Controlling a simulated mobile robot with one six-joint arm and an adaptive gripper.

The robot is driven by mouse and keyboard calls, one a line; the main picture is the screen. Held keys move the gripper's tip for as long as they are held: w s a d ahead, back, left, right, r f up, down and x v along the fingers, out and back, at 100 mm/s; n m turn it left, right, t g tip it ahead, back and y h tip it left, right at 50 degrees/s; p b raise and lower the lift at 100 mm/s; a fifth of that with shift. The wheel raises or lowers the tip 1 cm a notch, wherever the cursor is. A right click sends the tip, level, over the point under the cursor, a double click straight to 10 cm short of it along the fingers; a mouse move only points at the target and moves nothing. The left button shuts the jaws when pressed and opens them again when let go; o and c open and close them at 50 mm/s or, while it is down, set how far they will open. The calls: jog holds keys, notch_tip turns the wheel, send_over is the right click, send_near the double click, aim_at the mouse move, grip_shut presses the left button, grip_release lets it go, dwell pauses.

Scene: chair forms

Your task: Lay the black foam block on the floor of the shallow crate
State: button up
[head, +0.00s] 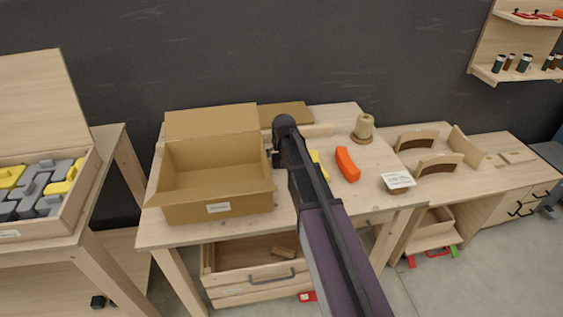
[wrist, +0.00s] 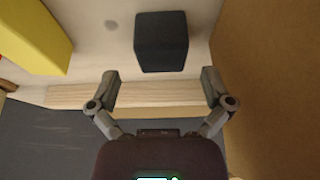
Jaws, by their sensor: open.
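The black foam block (wrist: 161,42) stands on the pale table top in the wrist view. My gripper (wrist: 161,84) is open and empty, its two fingers spread, with the block ahead of and between the line of the fingertips, not touching them. In the head view my arm hides the block.
A yellow piece (wrist: 35,35) lies on the other side of the block. An orange piece (head: 347,164), a spool (head: 364,126) and a labelled round item (head: 397,181) stand further right. A wooden strip (wrist: 150,95) runs along the table. A drawer (head: 255,280) below is open.

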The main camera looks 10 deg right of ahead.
aim_at(279, 156)
jog(key=shift+b+x, duration=2)
jog(key=shift+x, duration=0.45)
jog(key=shift+w+r, duration=0.1)
jog(key=shift+w, duration=0.05)
jog(key=c, duration=0.7)
jog(key=shift+c, duration=0.2)
jog(key=shift+r, duration=0.15)
notch_tip(279, 156, up, 10)
jog(key=p, duration=1)
